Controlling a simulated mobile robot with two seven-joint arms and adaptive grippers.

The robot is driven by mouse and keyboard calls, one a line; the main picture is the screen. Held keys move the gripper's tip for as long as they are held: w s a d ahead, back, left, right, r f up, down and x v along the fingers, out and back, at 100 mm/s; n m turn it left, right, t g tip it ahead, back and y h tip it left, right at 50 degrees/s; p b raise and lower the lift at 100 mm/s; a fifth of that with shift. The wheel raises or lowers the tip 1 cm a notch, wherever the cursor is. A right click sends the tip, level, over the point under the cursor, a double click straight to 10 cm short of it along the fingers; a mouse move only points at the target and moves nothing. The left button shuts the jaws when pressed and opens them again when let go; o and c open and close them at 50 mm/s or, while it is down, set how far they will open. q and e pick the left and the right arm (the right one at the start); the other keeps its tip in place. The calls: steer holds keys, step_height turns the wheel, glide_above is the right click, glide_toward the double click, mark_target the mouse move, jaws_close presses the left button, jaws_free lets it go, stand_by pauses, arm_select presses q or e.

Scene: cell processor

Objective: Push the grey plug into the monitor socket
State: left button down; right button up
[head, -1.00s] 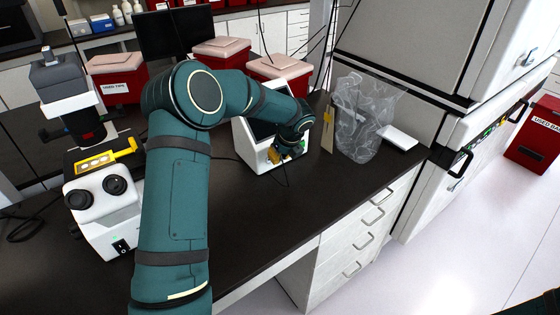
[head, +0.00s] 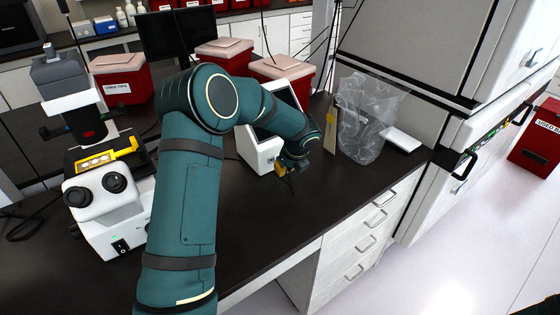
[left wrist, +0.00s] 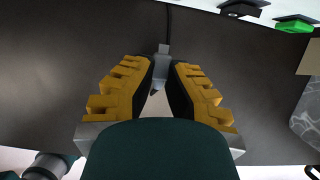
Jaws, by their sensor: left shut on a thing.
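The grey plug (left wrist: 161,64) sits between the yellow-padded fingertips of my left gripper (left wrist: 162,72) in the left wrist view, with a dark cable running up from it. In the head view my left gripper (head: 287,167) is in front of the lower part of the white monitor (head: 257,150), above the dark bench; the plug is too small to make out there. The arm covers part of the monitor. In the left wrist view, a black connector-like part (left wrist: 243,8) and a green one (left wrist: 295,25) show at the upper right, apart from the plug. Which socket they belong to is unclear.
A beige card (head: 331,130) and a clear plastic bag (head: 362,125) stand right of the monitor. A microscope (head: 105,200) is at left and red bins (head: 285,75) are behind.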

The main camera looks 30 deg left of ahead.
arm_select(q)
steer(key=shift+s+d+f, duration=0.15)
steer(key=shift+d+f, duration=0.15)
steer(key=shift+f, duration=0.4)
steer(key=shift+r, duration=0.1)
steer(key=shift+w+a+r+p, duration=0.1)
steer(key=shift+w+a+p, duration=0.15)
steer(key=shift+a+p, duration=0.35)
steer(key=shift+w+a+p, duration=0.25)
steer(key=shift+a+p, duration=0.1)
steer(key=shift+a, duration=0.4)
steer(key=shift+w+a, duration=0.25)
steer(key=shift+a, duration=0.4)
steer(key=shift+p, duration=0.5)
